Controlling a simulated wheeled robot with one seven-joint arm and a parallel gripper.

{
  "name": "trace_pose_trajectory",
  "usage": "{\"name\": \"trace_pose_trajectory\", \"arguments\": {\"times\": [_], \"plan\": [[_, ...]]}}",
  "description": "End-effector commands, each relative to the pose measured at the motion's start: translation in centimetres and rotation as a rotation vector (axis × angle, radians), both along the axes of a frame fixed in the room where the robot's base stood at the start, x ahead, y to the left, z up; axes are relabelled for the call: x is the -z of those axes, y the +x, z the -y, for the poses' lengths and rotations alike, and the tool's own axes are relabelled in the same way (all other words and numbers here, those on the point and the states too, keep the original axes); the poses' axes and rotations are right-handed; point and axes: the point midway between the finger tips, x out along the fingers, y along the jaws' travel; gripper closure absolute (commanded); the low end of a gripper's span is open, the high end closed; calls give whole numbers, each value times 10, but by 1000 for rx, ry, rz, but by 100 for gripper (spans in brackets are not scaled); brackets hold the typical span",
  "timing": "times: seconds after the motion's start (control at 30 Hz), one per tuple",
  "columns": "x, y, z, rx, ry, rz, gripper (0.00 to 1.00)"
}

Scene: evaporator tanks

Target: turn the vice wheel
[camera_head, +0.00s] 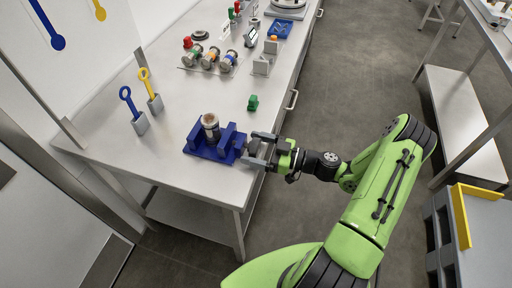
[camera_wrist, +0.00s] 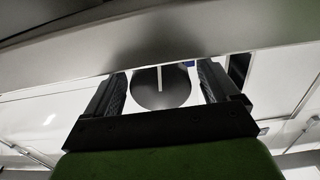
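A blue vice (camera_head: 203,153) sits near the front corner of the steel table, with a small brown-topped cylinder (camera_head: 210,121) standing between its jaws. My gripper (camera_head: 259,148) reaches in from the right, level with the vice's right side at the table edge. In the wrist view, a dark round wheel (camera_wrist: 160,92) with a white line shows between the two fingers of my gripper (camera_wrist: 160,78). The fingers are apart, with a narrow gap on each side of the wheel. In the head view, the gripper hides most of the wheel.
Blue (camera_head: 128,100) and yellow (camera_head: 147,84) ring-topped tools stand in grey holders on the left. Several jars (camera_head: 210,58) stand farther back. The aisle floor (camera_head: 335,110) right of the table is free.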

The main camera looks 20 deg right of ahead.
Motion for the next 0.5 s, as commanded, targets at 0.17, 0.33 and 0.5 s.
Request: {"name": "trace_pose_trajectory", "arguments": {"times": [0.17, 0.33, 0.5], "plan": [[0, 0, 0, 0, 0, 0, 39], [0, 0, 0, 0, 0, 0, 64], [0, 0, 0, 0, 48, -66, 64]]}}
